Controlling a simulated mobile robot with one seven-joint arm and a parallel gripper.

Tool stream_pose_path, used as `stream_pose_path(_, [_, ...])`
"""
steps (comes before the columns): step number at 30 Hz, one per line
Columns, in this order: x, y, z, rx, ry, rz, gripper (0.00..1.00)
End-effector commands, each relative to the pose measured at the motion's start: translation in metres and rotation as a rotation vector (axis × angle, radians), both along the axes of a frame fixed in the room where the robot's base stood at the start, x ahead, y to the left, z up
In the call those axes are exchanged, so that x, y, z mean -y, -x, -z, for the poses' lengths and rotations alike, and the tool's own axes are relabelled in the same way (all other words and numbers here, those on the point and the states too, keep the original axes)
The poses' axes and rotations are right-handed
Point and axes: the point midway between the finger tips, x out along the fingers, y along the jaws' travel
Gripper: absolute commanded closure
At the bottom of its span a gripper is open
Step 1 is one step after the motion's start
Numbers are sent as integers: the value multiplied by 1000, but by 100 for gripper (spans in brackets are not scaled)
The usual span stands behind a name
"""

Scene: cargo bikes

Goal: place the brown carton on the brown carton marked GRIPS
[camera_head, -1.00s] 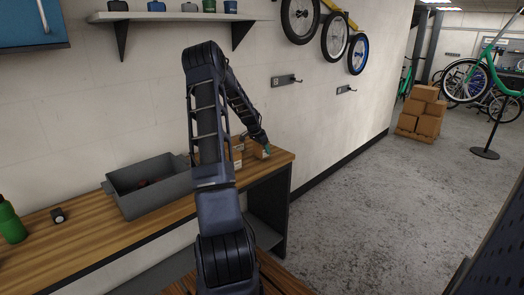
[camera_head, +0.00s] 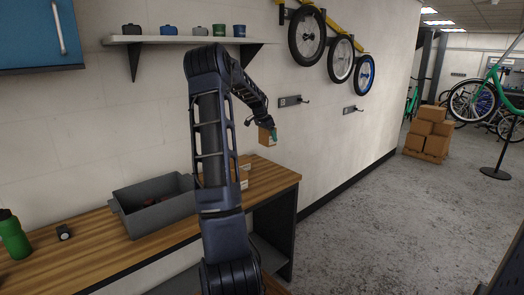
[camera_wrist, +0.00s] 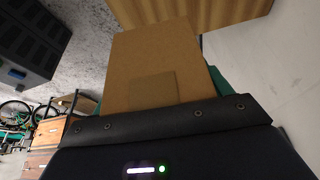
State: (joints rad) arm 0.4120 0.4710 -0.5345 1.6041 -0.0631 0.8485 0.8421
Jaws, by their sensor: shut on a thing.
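My gripper (camera_head: 272,130) is shut on a small brown carton (camera_head: 266,138) and holds it in the air above the right end of the workbench. In the wrist view the held carton (camera_wrist: 155,60) fills the middle, and a green piece of the gripper shows at its right side. Other brown cartons (camera_head: 244,174) stand on the bench below, beside my arm and partly hidden by it. No marking can be read on them, so I cannot tell which is marked GRIPS.
The wooden workbench (camera_head: 105,246) carries a grey open bin (camera_head: 150,222), a green bottle (camera_head: 13,236) and a small black object (camera_head: 64,232). A shelf (camera_head: 180,41) and hanging wheels are on the wall. Stacked cartons (camera_head: 428,135) stand far right. The bench's right end is free.

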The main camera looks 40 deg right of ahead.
Motion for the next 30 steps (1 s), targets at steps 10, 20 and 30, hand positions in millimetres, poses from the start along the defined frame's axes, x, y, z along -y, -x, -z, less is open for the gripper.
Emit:
stream_pose_path(10, [-91, -20, -55, 5, -3, -55, 52])
stream_pose_path(20, [-165, -21, -93, 3, -1, -95, 52])
stream_pose_path(30, [-176, -19, -63, -3, -1, -101, 52])
